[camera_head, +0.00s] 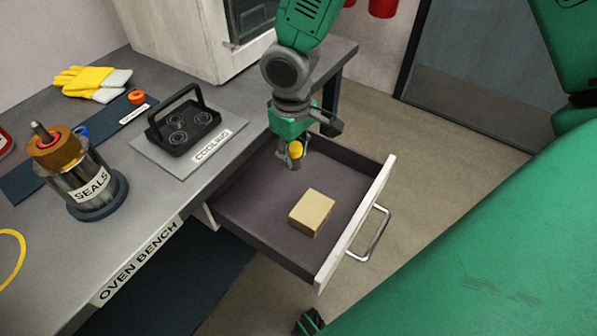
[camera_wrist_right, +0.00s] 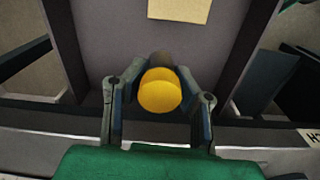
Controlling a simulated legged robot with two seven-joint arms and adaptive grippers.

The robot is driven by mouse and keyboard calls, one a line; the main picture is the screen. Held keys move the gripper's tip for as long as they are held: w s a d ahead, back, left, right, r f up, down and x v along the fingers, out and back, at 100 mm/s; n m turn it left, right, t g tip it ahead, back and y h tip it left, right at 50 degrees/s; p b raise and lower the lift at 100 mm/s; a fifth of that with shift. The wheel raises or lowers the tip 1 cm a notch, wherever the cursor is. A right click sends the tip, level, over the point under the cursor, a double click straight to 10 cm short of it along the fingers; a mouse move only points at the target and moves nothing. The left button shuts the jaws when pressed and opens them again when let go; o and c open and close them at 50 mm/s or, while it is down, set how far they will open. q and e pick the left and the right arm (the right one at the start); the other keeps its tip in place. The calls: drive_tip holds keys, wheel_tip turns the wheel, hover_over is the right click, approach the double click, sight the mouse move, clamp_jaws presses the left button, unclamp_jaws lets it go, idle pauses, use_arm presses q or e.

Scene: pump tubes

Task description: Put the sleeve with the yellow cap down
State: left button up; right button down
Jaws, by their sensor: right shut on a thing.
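The sleeve with the yellow cap (camera_head: 296,150) is held upright, or nearly so, in my right gripper (camera_head: 289,152), over the back part of the open drawer (camera_head: 255,185). In the right wrist view the round yellow cap (camera_wrist_right: 160,92) lies between the two fingers of my right gripper (camera_wrist_right: 160,85), which are shut on the sleeve. The sleeve's body shows only as a short dull brown stub beyond the cap. I cannot tell whether its lower end touches the drawer floor. My left gripper is not in view.
A tan block (camera_head: 311,212) lies in the drawer, nearer its front. The drawer floor around it is clear. On the bench stand a black handled rack (camera_head: 184,124) on the cooling plate, a metal seals canister (camera_head: 88,182) and yellow gloves (camera_head: 92,82).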

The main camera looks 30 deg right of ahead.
drive_tip(key=shift+w+d+f+b, duration=0.15)
drive_tip(key=shift+d+f+b, duration=0.15)
drive_tip(key=shift+f, duration=0.3)
drive_tip(key=shift+w+d+f+b, duration=0.1)
drive_tip(key=shift+d+f+b, duration=0.15)
drive_tip(key=shift+f, duration=0.35)
drive_tip(key=b, duration=0.2)
hover_over(295, 195)
drive_tip(key=shift+n, duration=0.3)
wheel_tip(295, 195, down, 5)
drive_tip(key=shift+f, duration=0.2)
drive_tip(key=shift+a+f, duration=0.1)
drive_tip(key=shift+f, duration=0.4)
drive_tip(key=f+b, duration=0.1)
drive_tip(key=f, duration=0.2)
drive_tip(key=shift+d+f+b, duration=0.2)
drive_tip(key=shift+f+b, duration=0.15)
drive_tip(key=shift+b, duration=0.05)
drive_tip(key=shift+r, duration=0.1)
drive_tip(key=c, duration=1.3)
unclamp_jaws()
drive_tip(key=shift+a, duration=0.1)
